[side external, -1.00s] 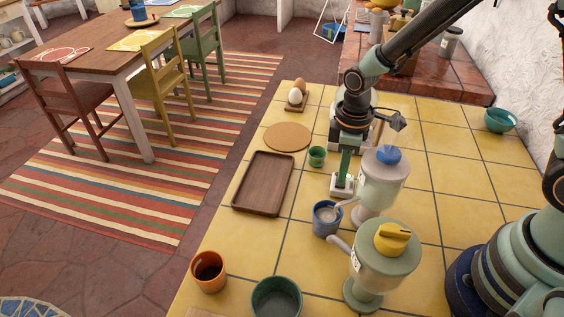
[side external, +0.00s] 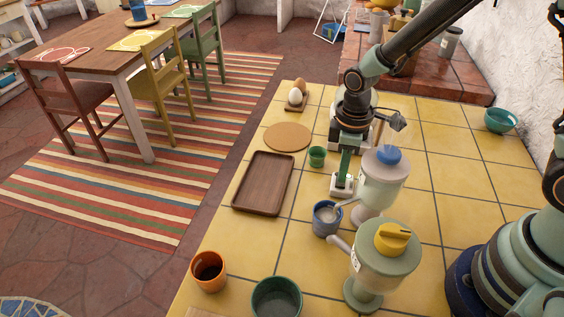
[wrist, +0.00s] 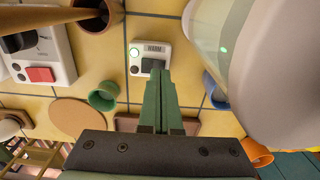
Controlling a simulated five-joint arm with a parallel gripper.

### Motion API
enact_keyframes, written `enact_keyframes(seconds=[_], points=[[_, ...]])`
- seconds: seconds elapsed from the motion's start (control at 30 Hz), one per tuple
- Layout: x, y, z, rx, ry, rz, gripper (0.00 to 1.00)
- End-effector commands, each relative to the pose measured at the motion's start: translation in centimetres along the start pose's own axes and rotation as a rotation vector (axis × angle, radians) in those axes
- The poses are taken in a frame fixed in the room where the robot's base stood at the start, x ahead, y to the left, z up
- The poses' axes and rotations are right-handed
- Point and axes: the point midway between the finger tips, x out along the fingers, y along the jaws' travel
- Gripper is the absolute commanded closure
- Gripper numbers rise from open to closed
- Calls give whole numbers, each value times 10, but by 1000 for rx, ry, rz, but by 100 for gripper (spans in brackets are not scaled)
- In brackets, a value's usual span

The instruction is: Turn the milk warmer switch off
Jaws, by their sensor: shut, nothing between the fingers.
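A small white switch box labelled WARM (wrist: 153,48) has a lit green light and a dark rocker (wrist: 152,66). The box also shows in the side external view (side external: 342,190), beside the pale dispenser with the blue knob (side external: 382,178). My gripper (wrist: 158,76) is shut and empty, its green fingers pointing down at the rocker. The fingertips cover part of the rocker, and whether they touch it I cannot tell. In the side external view my gripper (side external: 344,174) stands just above the box.
A white appliance with a red switch (wrist: 40,74) is left in the wrist view. A green cup (side external: 317,156), blue mug (side external: 326,220), wooden tray (side external: 264,184) and yellow-knobbed dispenser (side external: 385,262) stand nearby. The yellow tiles at right are mostly clear.

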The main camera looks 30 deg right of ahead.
Motion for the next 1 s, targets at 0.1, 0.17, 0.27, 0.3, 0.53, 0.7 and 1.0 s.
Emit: enact_keyframes(seconds=[0.1,0.17,0.27,0.3,0.53,0.7,1.0], points=[[0,0,0,0,0,0,100],[0,0,0,0,0,0,100],[0,0,0,0,0,0,100],[0,0,0,0,0,0,100],[2,0,0,0,0,0,100],[4,0,0,0,-1,0,100],[8,0,0,0,0,0,100]])
